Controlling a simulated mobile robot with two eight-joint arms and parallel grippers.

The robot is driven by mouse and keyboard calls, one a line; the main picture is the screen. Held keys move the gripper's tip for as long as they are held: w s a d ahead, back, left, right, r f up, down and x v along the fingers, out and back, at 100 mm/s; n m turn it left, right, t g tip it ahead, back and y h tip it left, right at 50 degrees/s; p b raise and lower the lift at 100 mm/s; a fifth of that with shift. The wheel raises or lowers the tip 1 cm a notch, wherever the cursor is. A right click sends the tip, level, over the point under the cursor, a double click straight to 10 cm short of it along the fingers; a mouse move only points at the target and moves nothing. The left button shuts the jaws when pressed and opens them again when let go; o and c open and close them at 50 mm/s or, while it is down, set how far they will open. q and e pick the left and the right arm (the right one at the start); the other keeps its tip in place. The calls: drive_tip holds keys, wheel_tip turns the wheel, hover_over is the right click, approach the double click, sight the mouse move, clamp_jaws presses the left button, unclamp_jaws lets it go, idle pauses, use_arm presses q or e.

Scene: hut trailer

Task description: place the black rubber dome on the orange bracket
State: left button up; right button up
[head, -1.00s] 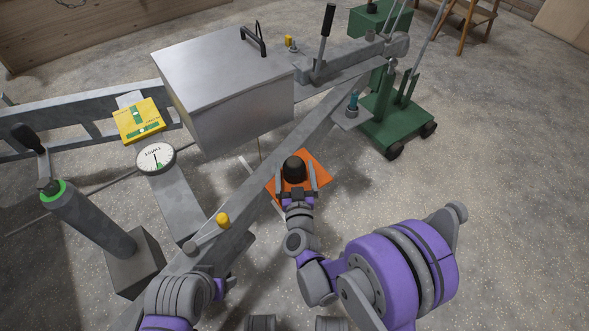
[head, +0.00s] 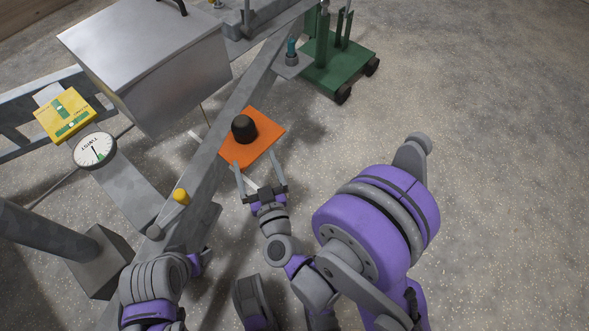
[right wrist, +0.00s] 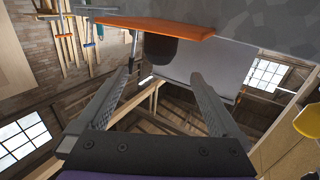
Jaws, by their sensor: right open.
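The black rubber dome (head: 244,128) stands upright on the orange bracket (head: 266,123), a flat plate beside the grey trailer beam. My right gripper (head: 258,164) is open and empty, on the near side of the bracket, its fingertips clear of the dome. The right wrist view is upside down. There the orange bracket (right wrist: 165,25) is at the top with the dome (right wrist: 174,50) against it, beyond the spread fingers of my right gripper (right wrist: 160,77). My left arm is at the bottom left of the head view; its gripper does not show.
The grey diagonal trailer beam (head: 218,135) runs left of the bracket. A metal box (head: 150,60), a yellow level card (head: 65,115) and a round dial (head: 94,150) are on the left. A green wheeled stand (head: 340,65) is behind. The floor on the right is clear.

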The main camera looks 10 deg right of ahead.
drive_tip(key=shift+r, duration=0.1)
drive_tip(key=s+d+f+m+g+h, duration=0.1)
drive_tip(key=s+d+f+g, duration=0.1)
drive_tip(key=s+d+g, duration=1.1)
drive_tip(key=s+d, duration=0.4)
drive_tip(key=s, duration=0.1)
drive_tip(key=shift+s+d+f+g+h, duration=0.2)
drive_tip(key=shift+d+f+g+h, duration=0.1)
drive_tip(key=shift+f+g+h, duration=0.1)
